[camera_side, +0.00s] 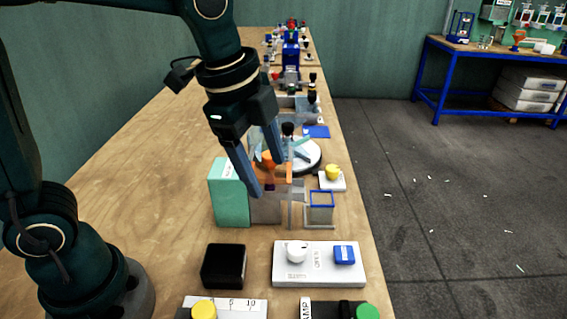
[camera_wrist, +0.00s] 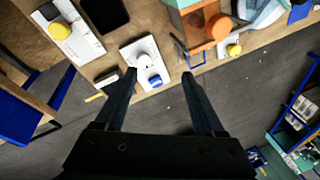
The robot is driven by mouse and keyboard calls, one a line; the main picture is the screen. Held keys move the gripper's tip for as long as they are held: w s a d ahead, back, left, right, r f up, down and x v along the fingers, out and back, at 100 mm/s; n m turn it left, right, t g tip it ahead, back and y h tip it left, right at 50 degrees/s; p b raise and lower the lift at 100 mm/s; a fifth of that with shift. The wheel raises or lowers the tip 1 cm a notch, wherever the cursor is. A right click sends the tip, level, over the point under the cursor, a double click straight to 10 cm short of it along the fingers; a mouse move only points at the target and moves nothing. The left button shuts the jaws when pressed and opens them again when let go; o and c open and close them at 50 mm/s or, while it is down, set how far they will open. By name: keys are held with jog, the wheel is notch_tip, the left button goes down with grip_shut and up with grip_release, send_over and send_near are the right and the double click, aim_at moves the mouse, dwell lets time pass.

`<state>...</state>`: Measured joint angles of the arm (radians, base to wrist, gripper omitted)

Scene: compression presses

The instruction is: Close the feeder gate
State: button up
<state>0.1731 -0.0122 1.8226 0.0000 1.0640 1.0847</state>
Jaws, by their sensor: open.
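The feeder is a mint-green box (camera_side: 230,192) with orange parts (camera_side: 273,172) and a grey chute beside it. In the wrist view its orange part (camera_wrist: 193,17) and a round orange knob (camera_wrist: 219,27) show at the top. I cannot tell which piece is the gate or how it stands. My gripper (camera_side: 271,178) is open and empty, and in the side view its fingers overlap the feeder's orange parts. In the wrist view my gripper (camera_wrist: 159,74) points towards the bench edge, with its fingertips below the feeder and around the line of the white panel's blue knob (camera_wrist: 155,81).
A blue-rimmed bin (camera_side: 321,207) stands right of the chute. A white panel (camera_side: 318,275) with a white knob and an "OPEN" label lies in front, next to a black block (camera_side: 224,266). A yellow knob (camera_side: 333,172) and round plate (camera_side: 305,160) are behind. The bench's left side is clear.

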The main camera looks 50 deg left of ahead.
aim_at(297, 248)
jog(key=w+d+f+m, duration=0.1)
jog(key=f, duration=0.1)
jog(key=w+d+f+m+g, duration=0.1)
jog(key=d+f+m+g, duration=0.1)
jog(key=f, duration=0.1)
jog(key=shift+w+d+f, duration=0.3)
jog(key=shift+w+d, duration=0.05)
jog(key=shift+w, duration=0.05)
jog(key=f, duration=0.1)
jog(key=d+f, duration=0.1)
jog(key=f+g, duration=0.1)
jog(key=shift+s+d+f+m+y, duration=0.15)
jog(key=shift+s+f+m+y, duration=0.05)
jog(key=shift+s+m+y, duration=0.1)
jog(key=shift+f, duration=2.55)
grip_shut()
